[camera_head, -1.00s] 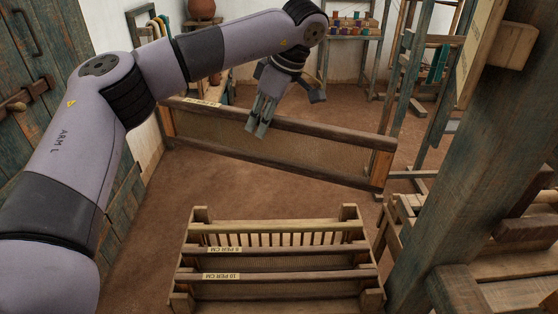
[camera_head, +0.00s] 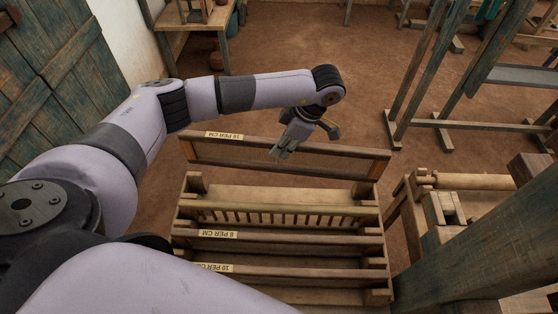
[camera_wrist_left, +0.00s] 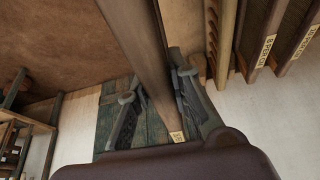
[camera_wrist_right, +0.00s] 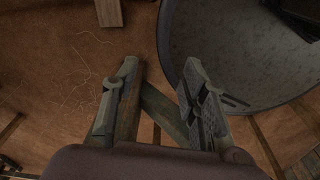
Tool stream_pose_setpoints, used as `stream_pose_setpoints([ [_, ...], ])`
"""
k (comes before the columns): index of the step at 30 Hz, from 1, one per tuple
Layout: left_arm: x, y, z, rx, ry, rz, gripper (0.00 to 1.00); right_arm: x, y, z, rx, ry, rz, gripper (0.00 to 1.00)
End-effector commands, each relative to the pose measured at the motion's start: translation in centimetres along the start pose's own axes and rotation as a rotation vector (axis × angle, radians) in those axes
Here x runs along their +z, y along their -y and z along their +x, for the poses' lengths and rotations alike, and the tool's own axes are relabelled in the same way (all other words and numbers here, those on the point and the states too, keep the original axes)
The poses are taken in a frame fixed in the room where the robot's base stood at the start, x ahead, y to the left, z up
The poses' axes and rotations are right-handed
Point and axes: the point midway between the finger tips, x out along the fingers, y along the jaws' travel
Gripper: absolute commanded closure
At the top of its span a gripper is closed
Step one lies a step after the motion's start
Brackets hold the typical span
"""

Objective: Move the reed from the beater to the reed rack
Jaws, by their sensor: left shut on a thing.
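My left gripper (camera_head: 284,151) is shut on the top bar of the long wooden-framed reed (camera_head: 340,152), which has a pale label near its left end. The left wrist view shows the reed's bar (camera_wrist_left: 140,45) running between the two fingers (camera_wrist_left: 158,105). The reed is upright, just beyond the far side of the reed rack (camera_head: 194,184), and its lower edge is partly hidden behind the rack. The rack holds reeds labelled 8 PER CM (camera_head: 280,239) and 10 PER CM (camera_head: 290,274). My right gripper (camera_wrist_right: 161,65) is open, its fingers apart.
A wooden bench (camera_head: 440,182) and a thick blue-green post (camera_head: 470,245) stand close on the right. A loom-like frame (camera_head: 425,75) is behind. A small table (camera_head: 195,22) stands at the back left. Brown floor beyond the reed is clear.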

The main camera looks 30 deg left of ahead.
Motion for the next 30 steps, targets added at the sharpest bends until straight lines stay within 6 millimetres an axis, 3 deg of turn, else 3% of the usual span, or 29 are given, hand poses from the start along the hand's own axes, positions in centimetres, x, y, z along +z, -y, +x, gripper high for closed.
stream_pose_setpoints([
  [3,0.7,1.9,2.3,-0.018,0.004,-0.04,1.0,0.1,-0.1,-0.2,0.002,0.002,-0.001,0.6],
  [9,1.2,3.0,3.8,-0.025,0.008,-0.073,1.0,-0.7,-0.3,-0.2,0.003,-0.01,0.0,0.6],
  [14,1.4,3.0,4.3,-0.025,0.008,-0.075,1.0,-1.5,-0.4,0.1,0.004,-0.023,0.0,0.6],
  [30,2.7,3.0,7.3,-0.026,0.008,-0.073,1.0,-1.0,0.2,2.2,-0.002,-0.018,0.001,0.6],
])
